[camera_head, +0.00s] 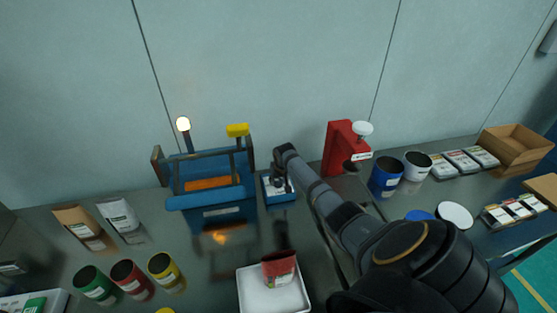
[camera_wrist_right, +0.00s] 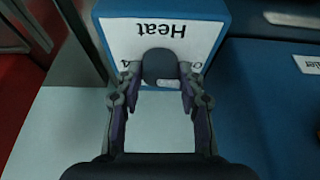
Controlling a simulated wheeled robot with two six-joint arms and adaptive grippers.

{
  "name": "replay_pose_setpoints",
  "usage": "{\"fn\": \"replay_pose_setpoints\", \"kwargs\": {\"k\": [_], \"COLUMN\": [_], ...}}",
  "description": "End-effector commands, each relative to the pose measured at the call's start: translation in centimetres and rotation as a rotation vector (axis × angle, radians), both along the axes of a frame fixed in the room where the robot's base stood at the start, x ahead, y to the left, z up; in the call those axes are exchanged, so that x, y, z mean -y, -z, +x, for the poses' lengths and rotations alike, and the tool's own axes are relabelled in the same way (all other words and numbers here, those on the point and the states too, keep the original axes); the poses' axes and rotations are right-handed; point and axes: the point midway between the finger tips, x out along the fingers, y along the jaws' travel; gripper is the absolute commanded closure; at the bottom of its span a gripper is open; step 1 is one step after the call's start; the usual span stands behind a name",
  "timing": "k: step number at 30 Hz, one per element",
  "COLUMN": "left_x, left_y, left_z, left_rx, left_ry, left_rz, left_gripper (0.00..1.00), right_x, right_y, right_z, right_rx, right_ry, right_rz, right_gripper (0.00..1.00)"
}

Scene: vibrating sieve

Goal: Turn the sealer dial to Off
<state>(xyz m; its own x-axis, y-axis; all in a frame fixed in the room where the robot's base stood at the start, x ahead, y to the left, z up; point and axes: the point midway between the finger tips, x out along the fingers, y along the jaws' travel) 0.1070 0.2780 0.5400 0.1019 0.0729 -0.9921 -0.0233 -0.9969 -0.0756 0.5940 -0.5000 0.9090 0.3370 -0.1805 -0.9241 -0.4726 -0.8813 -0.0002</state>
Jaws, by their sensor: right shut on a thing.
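In the right wrist view, the dark dial (camera_wrist_right: 160,66) sits on a white panel labelled "Heat" (camera_wrist_right: 163,30), which appears upside down. A pale mark shows on the dial's lower edge. My right gripper (camera_wrist_right: 161,76) is shut on the dial, one finger on each side. Small panel lettering beside it is partly covered. In the head view, my right gripper (camera_head: 279,183) is over the small blue dial box (camera_head: 281,197), beside the blue sealer (camera_head: 211,200). The dial is hidden there. My left gripper is not in view.
A lit lamp (camera_head: 183,124) stands on the sealer's post. A red press (camera_head: 338,149) stands right of my arm. Several tins stand at the front left, including a yellow one (camera_head: 165,271).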

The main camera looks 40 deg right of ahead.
Motion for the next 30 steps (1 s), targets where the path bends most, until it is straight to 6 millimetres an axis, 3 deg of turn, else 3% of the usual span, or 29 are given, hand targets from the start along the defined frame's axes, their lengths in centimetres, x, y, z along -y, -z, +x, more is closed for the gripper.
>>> {"fn": "replay_pose_setpoints", "kwargs": {"k": [10,11,16,26,30], "left_x": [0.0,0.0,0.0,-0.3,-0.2], "left_y": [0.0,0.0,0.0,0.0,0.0], "left_z": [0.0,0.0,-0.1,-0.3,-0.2], "left_rx": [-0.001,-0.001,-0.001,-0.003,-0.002], "left_ry": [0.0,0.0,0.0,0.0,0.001], "left_rz": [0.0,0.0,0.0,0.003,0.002], "left_gripper": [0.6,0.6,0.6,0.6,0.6], "right_x": [0.0,0.0,0.0,0.0,-0.1], "right_y": [-0.1,-0.1,-0.1,-0.2,-1.9], "right_z": [0.1,0.1,0.1,0.0,-0.6], "right_rx": [0.002,0.002,0.001,0.001,0.003], "right_ry": [-0.005,-0.005,-0.004,-0.004,-0.004], "right_rz": [-0.002,-0.002,-0.001,-0.001,-0.005], "right_gripper": [0.94,0.61,0.39,0.39,0.39]}}
